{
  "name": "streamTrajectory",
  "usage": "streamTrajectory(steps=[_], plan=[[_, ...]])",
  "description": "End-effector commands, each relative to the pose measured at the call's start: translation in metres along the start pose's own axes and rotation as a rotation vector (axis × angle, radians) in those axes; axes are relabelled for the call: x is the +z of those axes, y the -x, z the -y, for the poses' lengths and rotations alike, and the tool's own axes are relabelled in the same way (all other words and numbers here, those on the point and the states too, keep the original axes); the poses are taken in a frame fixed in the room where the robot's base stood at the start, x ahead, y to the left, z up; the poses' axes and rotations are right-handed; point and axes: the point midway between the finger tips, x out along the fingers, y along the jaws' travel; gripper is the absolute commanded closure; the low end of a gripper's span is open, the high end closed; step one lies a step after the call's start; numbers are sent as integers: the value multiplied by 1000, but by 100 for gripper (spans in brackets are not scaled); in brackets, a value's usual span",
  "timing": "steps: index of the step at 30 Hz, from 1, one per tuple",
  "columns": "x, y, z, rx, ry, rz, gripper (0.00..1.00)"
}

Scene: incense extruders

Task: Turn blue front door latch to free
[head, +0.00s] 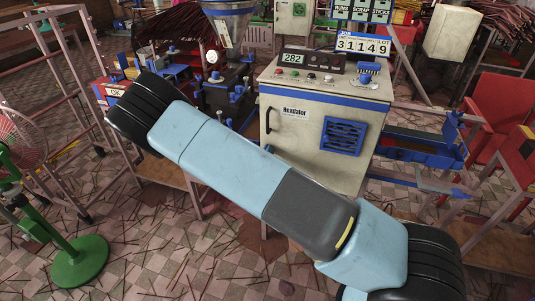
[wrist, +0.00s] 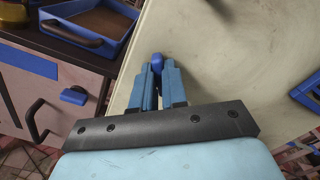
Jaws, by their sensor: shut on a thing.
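The blue latch (wrist: 158,59) is a small rounded blue piece against a cream panel (wrist: 225,60) in the wrist view. My gripper (wrist: 157,71) has its two blue fingers shut on the latch, with its top showing just beyond the fingertips. The fingers hide its lower part, so I cannot tell its exact turn. In the head view, the cream cabinet (head: 286,151) stands behind my pale blue arm. My arm hides the cabinet's lower front, and neither the latch nor my gripper can be made out there.
The cabinet has a black handle (head: 268,120) and a blue vent (head: 343,136). In the wrist view, a blue tray (wrist: 62,29) lies upper left above another panel with a dark handle (wrist: 34,121). A green fan stand (head: 80,262) is at the head view's lower left.

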Motion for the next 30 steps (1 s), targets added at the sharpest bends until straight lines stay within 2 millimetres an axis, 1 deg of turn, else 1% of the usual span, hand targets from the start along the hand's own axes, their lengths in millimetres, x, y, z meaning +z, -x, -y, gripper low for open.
streamTrajectory(steps=[6,7,12,15,23,26,30], plan=[[0,1,-2,4,-1,-1,100],[0,1,-2,4,-1,-1,85],[0,1,-1,3,-1,-1,69],[0,0,-1,2,-1,-1,62],[0,2,-1,2,-1,0,62],[0,9,-1,3,-1,-1,62],[0,30,-1,4,-1,0,62]])
